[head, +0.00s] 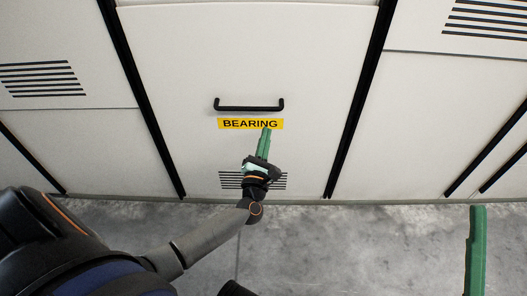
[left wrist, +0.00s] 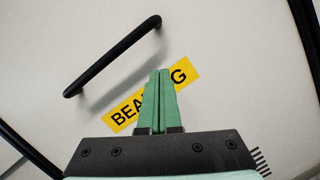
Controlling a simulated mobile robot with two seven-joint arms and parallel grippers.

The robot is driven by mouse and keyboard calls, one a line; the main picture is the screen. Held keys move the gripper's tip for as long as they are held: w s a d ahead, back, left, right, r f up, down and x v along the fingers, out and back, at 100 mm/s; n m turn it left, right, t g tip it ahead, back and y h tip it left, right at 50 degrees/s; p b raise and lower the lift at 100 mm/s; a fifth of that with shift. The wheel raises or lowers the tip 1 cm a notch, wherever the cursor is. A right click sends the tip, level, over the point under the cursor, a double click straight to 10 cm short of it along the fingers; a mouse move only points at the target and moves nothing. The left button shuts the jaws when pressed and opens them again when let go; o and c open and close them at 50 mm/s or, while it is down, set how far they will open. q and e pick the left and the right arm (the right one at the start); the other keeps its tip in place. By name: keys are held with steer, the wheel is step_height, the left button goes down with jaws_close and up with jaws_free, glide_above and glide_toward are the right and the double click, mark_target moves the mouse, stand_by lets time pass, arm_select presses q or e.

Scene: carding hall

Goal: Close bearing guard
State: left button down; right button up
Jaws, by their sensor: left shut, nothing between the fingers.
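The bearing guard (head: 185,60) is a white panel between two black rails, with a black bar handle (head: 249,107) and a yellow BEARING label (head: 222,124). In the left wrist view the handle (left wrist: 112,57) runs diagonally above the label (left wrist: 121,116). My left gripper (head: 267,130) is shut and empty, in front of the label and below the handle. Its green fingers (left wrist: 160,72) lie together over the middle of the label and are apart from the handle. One green finger of my right gripper (head: 477,215) shows at the lower right edge; its opening cannot be told.
Black rails (head: 145,105) and (head: 360,100) border the guard. White panels with slotted vents (head: 40,78) stand on both sides. A vent (head: 228,181) sits low on the guard, partly behind my left gripper. The grey concrete floor (head: 350,245) is clear in front.

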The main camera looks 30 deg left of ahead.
mark_target(275, 119)
arm_select(q)
steer(key=shift+w+d+r, duration=0.2)
steer(key=shift+w+r, duration=0.8)
steer(key=shift+w+d+r, duration=0.15)
steer(key=shift+w+r, duration=0.8)
steer(key=shift+r, duration=0.05)
